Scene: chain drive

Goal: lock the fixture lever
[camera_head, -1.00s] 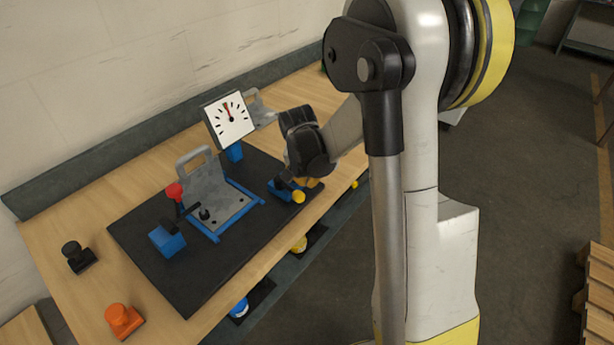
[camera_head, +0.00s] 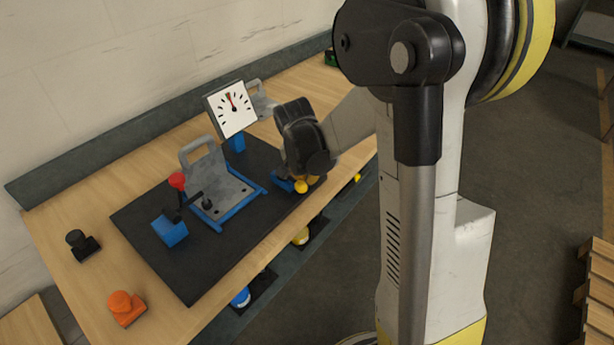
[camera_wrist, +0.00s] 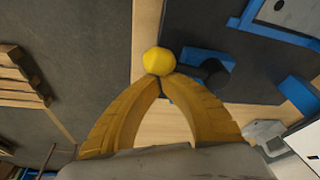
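A blue block with a black arm and a yellow knob (camera_head: 301,187) sits at the right edge of the black mat. The yellow knob also shows in the wrist view (camera_wrist: 159,61), with its black arm (camera_wrist: 207,76) to the right. My gripper (camera_wrist: 160,77) has its yellow fingers together at the tips, right at the knob. I cannot tell whether they touch it. A red-knobbed lever (camera_head: 177,181) stands at the left of the blue-framed fixture (camera_head: 238,210), which holds a grey plate with a handle (camera_head: 206,172). The pictures do not label which is the fixture lever.
A white dial gauge (camera_head: 233,108) stands behind the fixture. A blue block (camera_head: 170,231) is at the mat's left. A black knob piece (camera_head: 82,244) and an orange one (camera_head: 126,308) lie left on the wooden bench. Yellow (camera_head: 301,236) and blue (camera_head: 241,297) items sit below the front edge.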

